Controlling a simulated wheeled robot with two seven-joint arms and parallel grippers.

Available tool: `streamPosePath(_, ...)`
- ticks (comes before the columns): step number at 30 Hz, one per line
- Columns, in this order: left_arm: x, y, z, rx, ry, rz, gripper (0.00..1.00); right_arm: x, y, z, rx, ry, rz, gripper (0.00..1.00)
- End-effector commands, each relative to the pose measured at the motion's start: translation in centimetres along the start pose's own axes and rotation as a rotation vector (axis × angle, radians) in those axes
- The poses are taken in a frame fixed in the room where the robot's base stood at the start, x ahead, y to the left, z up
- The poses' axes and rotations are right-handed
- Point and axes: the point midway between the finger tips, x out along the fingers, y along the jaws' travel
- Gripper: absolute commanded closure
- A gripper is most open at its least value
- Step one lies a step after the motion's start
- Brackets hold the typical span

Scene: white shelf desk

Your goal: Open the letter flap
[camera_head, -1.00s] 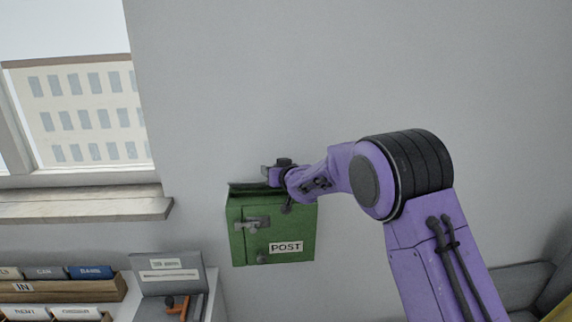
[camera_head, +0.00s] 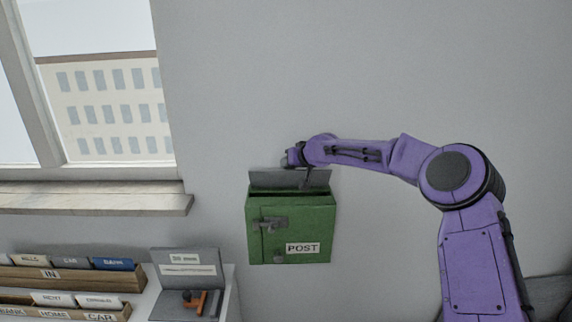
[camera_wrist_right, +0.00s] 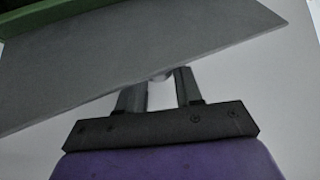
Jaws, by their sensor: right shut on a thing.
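The green POST letter box (camera_head: 290,230) hangs on the wall in the middle of the head view. Its grey letter flap (camera_head: 275,180) stands raised at the top, and a dark slot shows below it. In the right wrist view the flap (camera_wrist_right: 140,60) is a broad slanted grey plate, with a green edge of the box (camera_wrist_right: 50,20) at the top left. My right gripper (camera_head: 293,158) is at the flap's upper edge. In the wrist view its fingers (camera_wrist_right: 157,85) are shut on the flap, with a small rounded bit between them; the exact contact is partly hidden. My left gripper is out of view.
A window with a wooden sill (camera_head: 90,200) is at the left. Wooden letter trays (camera_head: 70,278) and a grey stand (camera_head: 188,270) with an orange-handled item are at the lower left. The wall above the box is bare.

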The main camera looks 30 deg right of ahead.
Motion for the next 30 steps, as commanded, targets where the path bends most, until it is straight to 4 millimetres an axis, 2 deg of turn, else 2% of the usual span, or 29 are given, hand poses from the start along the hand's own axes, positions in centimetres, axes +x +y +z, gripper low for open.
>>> streamPosePath(5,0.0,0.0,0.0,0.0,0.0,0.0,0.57,0.2,0.1,0.5,-0.006,-0.012,0.004,1.0)
streamPosePath(6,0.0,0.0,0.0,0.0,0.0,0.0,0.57,0.3,0.1,0.6,-0.007,-0.013,0.004,0.59)
streamPosePath(8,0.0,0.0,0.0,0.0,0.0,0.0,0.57,0.3,0.1,0.6,-0.007,-0.012,0.004,0.41)
streamPosePath(17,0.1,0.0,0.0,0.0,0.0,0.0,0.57,0.2,-0.2,0.3,-0.005,-0.007,-0.001,0.41)
streamPosePath(20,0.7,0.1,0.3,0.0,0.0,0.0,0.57,-0.5,-0.3,0.4,-0.006,-0.005,-0.003,0.41)
streamPosePath(23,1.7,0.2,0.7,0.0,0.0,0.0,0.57,-2.1,-0.2,0.5,-0.004,-0.002,-0.003,0.41)
streamPosePath(30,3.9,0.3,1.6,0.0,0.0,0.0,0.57,-7.3,-0.1,0.5,-0.005,-0.003,-0.002,0.41)
